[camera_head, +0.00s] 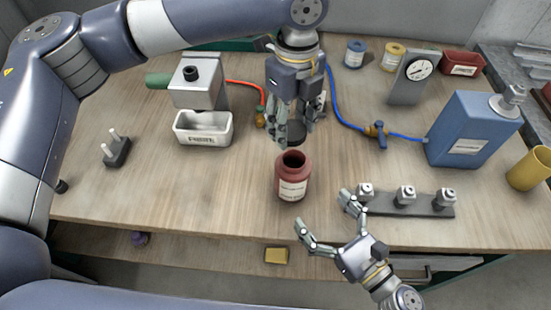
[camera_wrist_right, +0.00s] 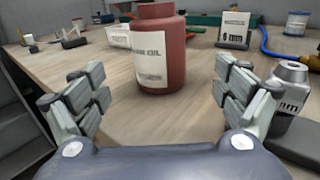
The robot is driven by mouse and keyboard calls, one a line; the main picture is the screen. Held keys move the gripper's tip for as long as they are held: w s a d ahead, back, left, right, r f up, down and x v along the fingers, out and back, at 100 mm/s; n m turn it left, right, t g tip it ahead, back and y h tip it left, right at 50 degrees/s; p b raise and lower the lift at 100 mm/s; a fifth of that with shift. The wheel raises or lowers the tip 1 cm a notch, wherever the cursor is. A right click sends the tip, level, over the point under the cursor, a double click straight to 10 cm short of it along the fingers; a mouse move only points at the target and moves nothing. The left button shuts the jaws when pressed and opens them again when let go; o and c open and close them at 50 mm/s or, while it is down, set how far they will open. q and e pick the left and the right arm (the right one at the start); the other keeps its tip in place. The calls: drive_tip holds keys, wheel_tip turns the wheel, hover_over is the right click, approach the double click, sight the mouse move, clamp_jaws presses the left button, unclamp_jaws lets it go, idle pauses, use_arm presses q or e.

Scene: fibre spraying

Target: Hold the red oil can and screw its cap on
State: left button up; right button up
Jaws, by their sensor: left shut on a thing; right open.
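The red oil can (camera_head: 292,178) stands upright on the table with its round mouth uncovered. In the right wrist view the can (camera_wrist_right: 161,52) stands ahead between the spread fingers, its top cut off by the picture edge. My left gripper (camera_head: 294,128) points down and is shut on a dark round cap (camera_head: 296,132), held above and slightly behind the can's mouth. My right gripper (camera_head: 328,222) is open and empty at the front table edge, in front of the can and to its right. Its fingers (camera_wrist_right: 161,105) do not touch the can.
A rack with several metal fittings (camera_head: 429,205) lies right of the can, close to my right gripper. A blue canister (camera_head: 470,130), a gauge (camera_head: 412,80) and a blue hose (camera_head: 340,108) are further right and back. A white tray (camera_head: 203,138) stands left.

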sight(303, 187)
use_arm(q)
drive_tip(key=shift+s+d+r, duration=0.1)
drive_tip(key=shift+r, duration=0.05)
use_arm(e)
drive_tip(key=shift+s, duration=0.1)
use_arm(q)
drive_tip(key=shift+s+d+r, duration=0.35)
drive_tip(key=shift+s+d, duration=0.4)
drive_tip(key=shift+s, duration=0.1)
use_arm(e)
drive_tip(key=shift+r+v, duration=0.25)
drive_tip(key=shift+v, duration=0.75)
use_arm(q)
drive_tip(key=shift+w+a, duration=0.1)
use_arm(e)
drive_tip(key=shift+a, duration=0.1)
use_arm(q)
drive_tip(key=shift+w+a+f, duration=0.2)
drive_tip(key=shift+w+a, duration=0.05)
drive_tip(key=shift+w, duration=0.05)
use_arm(e)
drive_tip(key=x, duration=1.1)
drive_tip(key=shift+w, duration=0.35)
use_arm(q)
drive_tip(key=shift+s, duration=0.1)
use_arm(e)
drive_tip(key=shift+w+a, duration=0.35)
drive_tip(key=shift+w, duration=0.05)
